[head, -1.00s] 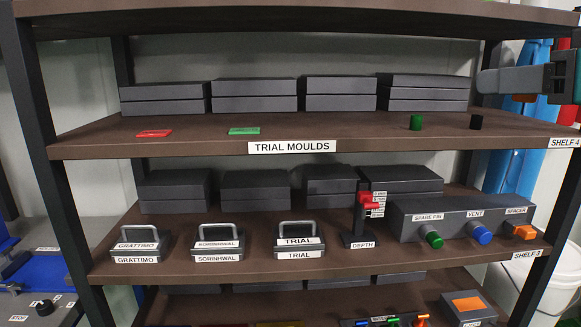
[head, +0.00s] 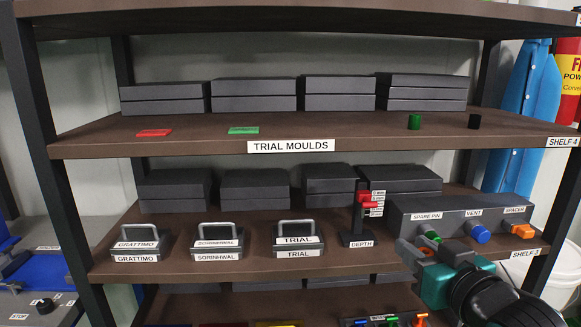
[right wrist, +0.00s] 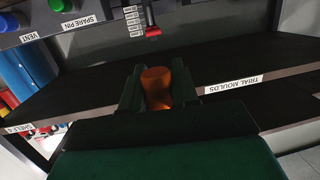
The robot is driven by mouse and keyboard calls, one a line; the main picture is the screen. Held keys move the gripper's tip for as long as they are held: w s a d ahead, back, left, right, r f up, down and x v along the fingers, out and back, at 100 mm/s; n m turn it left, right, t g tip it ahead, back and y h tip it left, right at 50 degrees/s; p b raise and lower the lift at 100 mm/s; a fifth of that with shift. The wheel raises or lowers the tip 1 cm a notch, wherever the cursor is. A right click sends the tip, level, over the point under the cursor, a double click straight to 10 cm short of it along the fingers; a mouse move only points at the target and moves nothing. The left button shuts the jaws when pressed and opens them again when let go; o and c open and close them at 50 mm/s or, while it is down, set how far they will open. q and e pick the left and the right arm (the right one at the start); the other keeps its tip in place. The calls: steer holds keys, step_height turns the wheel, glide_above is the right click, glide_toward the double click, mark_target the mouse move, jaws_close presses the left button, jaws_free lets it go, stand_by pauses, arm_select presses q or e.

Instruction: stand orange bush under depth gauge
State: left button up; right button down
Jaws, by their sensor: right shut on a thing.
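The orange bush (right wrist: 156,84) stands between the two fingers of my right gripper (right wrist: 158,92) in the right wrist view, and the gripper is shut on it. In the head view my right gripper (head: 412,253) is in front of the shelf 3 edge, to the right of the depth gauge. The bush cannot be made out there. The depth gauge (head: 359,228) is a black post on a DEPTH-labelled base, with a red pointer and a scale. Its red part (right wrist: 153,31) shows beyond the bush in the right wrist view, apart from it. My left gripper is not in view.
A grey box (head: 400,215) with a green spare pin, a blue vent and an orange spacer (head: 522,231) stands right of the gauge. Dark moulds (head: 331,181) stand behind.

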steer(key=s+f+m+h, duration=0.2)
steer(key=s+f, duration=0.6)
steer(key=f, duration=0.4)
steer(key=shift+s+a+f+t+h, duration=0.2)
steer(key=shift+a+t+h, duration=0.15)
steer(key=shift+h, duration=0.35)
